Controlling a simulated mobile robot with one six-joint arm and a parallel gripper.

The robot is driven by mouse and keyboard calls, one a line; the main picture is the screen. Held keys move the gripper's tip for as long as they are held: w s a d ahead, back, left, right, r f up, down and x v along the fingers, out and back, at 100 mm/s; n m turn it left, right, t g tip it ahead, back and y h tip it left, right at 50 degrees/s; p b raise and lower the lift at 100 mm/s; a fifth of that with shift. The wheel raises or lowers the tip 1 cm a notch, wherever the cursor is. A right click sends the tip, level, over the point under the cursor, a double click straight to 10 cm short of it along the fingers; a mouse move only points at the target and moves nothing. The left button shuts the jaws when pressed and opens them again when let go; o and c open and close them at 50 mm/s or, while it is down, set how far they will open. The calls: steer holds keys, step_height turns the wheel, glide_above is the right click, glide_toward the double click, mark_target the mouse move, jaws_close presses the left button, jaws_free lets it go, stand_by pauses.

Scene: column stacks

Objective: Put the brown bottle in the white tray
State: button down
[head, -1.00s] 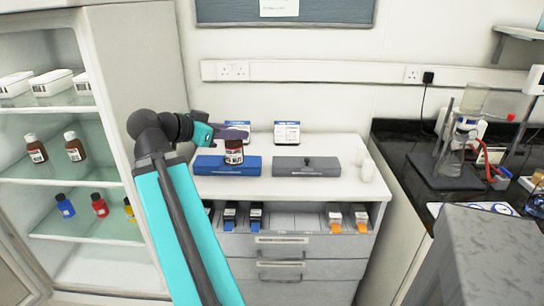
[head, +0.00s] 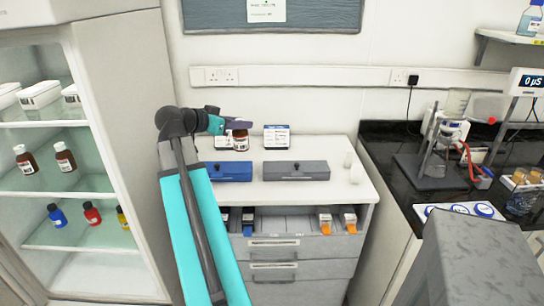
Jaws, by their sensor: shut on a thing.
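My gripper (head: 236,124) is shut on a brown bottle (head: 240,140) with a white label, near its top. The bottle hangs upright above the white cabinet top, in front of a card and behind the blue box as seen from the head. White trays (head: 40,97) stand in a row on the top shelf of the open fridge at the left. Another brown bottle (head: 72,95) shows at the rightmost one, partly cut off by the fridge wall; I cannot tell whether it is inside. My gripper is well to the right of the trays.
Two more brown bottles (head: 65,157) stand on the middle fridge shelf, with blue, red and yellow bottles (head: 92,214) below. A blue box (head: 228,172) and a grey box (head: 296,171) lie on the cabinet. The fridge side wall (head: 125,120) stands between my gripper and the shelves.

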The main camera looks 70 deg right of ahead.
steer(key=w+d+r+p+x, duration=0.1)
steer(key=p+x, duration=0.3)
steer(key=x, duration=1.5)
steer(key=shift+w+d+r, duration=0.4)
steer(key=shift+w, duration=0.25)
steer(key=shift+p, duration=0.3)
step_height(320, 180, down, 6)
steer(key=p, duration=0.1)
steer(key=shift+p, duration=0.3)
steer(key=shift+f, duration=0.15)
step_height(320, 180, down, 4)
steer(key=shift+r+p, duration=0.2)
steer(key=shift+p, duration=0.35)
steer(key=shift+f+b, duration=0.2)
steer(key=shift+b, duration=0.1)
